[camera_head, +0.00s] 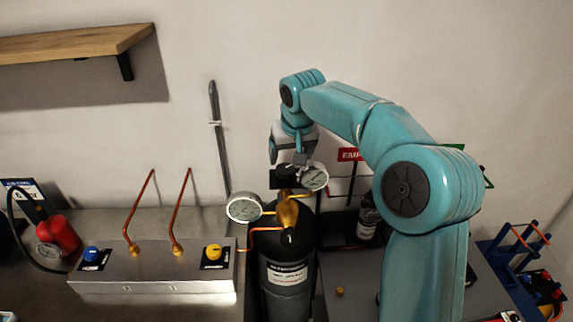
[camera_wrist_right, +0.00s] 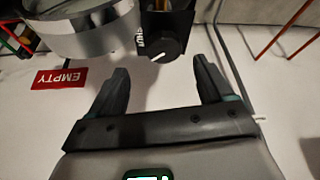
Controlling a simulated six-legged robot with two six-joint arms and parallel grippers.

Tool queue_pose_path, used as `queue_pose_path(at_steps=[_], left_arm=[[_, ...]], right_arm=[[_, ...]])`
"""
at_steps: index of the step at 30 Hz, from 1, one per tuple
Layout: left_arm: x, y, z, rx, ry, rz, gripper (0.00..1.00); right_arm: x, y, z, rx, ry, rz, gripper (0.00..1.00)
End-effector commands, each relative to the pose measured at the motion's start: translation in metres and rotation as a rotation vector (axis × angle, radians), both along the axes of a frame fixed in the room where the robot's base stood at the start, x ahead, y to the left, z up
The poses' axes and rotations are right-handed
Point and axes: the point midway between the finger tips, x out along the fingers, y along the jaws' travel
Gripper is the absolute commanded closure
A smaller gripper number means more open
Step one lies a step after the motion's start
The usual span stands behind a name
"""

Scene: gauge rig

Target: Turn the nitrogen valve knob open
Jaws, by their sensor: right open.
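The nitrogen valve knob (camera_wrist_right: 160,47) is black and round with a white pointer line. It sits by a black plate (camera_wrist_right: 178,20) with white lettering, in the upper middle of the right wrist view. My right gripper (camera_wrist_right: 163,78) is open and empty. Its two fingers stand apart, and the knob shows just beyond the gap between them, apparently untouched. In the head view my right gripper (camera_head: 297,158) hangs above the black gas cylinder (camera_head: 287,248) and hides most of the knob area. My left gripper is not in view.
Two round gauges (camera_head: 245,208) (camera_head: 314,177) flank the brass regulator (camera_head: 287,210) on the cylinder. A metal box (camera_head: 155,268) with blue and yellow knobs and copper pipes stands to the left. A red EMPTY sign (camera_wrist_right: 60,79) is on the wall. A blue rack (camera_head: 510,255) stands at right.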

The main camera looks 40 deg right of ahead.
Motion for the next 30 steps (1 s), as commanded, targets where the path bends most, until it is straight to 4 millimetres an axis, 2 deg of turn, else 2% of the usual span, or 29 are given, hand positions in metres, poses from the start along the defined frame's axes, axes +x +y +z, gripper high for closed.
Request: queue_pose_path(at_steps=[3,9,20,21,26,30], left_arm=[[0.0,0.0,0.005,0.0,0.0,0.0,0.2],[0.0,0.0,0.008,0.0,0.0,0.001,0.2],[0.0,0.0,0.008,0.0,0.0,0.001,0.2],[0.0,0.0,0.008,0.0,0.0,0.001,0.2],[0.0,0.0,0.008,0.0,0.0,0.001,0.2],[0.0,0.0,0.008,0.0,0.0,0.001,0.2]], right_arm=[[0.009,-0.004,-0.023,0.002,0.003,0.0,0.2],[0.021,-0.009,-0.049,0.001,0.002,-0.001,0.2],[0.026,-0.01,-0.057,0.0,-0.001,0.0,0.2],[0.026,-0.01,-0.057,0.0,-0.001,0.0,0.23],[0.026,-0.01,-0.057,0.0,-0.001,0.0,0.75],[0.026,-0.011,-0.057,0.0,0.0,0.0,0.76]])
